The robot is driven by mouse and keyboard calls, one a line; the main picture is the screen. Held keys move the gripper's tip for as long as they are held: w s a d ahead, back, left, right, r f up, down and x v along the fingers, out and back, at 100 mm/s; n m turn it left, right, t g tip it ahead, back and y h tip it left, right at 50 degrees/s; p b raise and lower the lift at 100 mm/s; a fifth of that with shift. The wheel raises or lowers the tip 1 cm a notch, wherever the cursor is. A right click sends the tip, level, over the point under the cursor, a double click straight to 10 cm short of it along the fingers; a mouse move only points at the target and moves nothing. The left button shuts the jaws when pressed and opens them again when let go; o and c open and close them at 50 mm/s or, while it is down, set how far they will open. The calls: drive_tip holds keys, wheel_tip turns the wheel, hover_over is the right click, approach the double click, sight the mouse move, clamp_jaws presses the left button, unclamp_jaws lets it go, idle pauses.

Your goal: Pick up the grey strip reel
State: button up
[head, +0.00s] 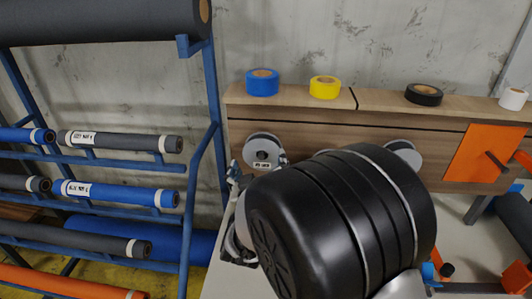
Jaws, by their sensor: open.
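A grey strip reel (262,146) with a small white label stands upright at the back of the bench, against the wooden board. A second pale grey disc (406,152), likely another reel, shows partly behind my arm to the right. My gripper (236,217) is open, left of my large black arm link and below the labelled reel. Much of it is hidden by that link. A pale rounded part shows beside the gripper; I cannot tell what it is. The gripper appears apart from the labelled reel.
Blue (262,87), yellow (325,91), black (424,98) and white (513,100) tape rolls sit on the wooden ledge. An orange panel (482,152) is at the right. A blue rack (201,165) of fabric rolls stands left. My arm hides much of the bench.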

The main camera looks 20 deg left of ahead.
sight(262, 149)
drive_tip(key=shift+b+x, duration=0.75)
drive_tip(key=shift+x, duration=2.35)
drive_tip(key=shift+r, duration=0.15)
drive_tip(key=shift+c, duration=0.2)
drive_tip(key=c, duration=1.3)
